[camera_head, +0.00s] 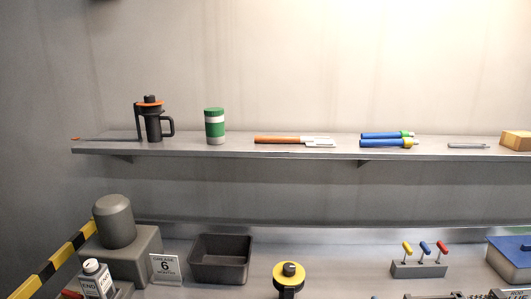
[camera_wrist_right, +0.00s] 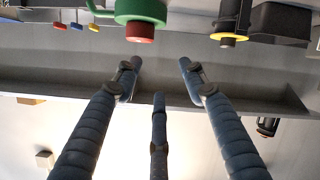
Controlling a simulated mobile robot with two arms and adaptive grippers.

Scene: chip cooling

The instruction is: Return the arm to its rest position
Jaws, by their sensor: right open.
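My right gripper (camera_wrist_right: 158,82) shows in the right wrist view with its three dark, ribbed fingers spread apart. Nothing is between the fingers, so it is open and empty. That view appears upside down, with the worktop things along its top edge. A green object with a red end (camera_wrist_right: 140,18) appears above the fingertips; I see no contact with the fingers. My left gripper is in neither view. No arm shows in the head view.
A wall shelf (camera_head: 210,150) holds a black jug (camera_head: 153,122), a green-and-white canister (camera_head: 215,126) and blue tools (camera_head: 385,140). Below, the worktop carries a dark bin (camera_head: 220,259), a yellow-ringed device (camera_head: 289,275) and a lever block (camera_head: 418,269). A striped barrier (camera_head: 67,263) stands left.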

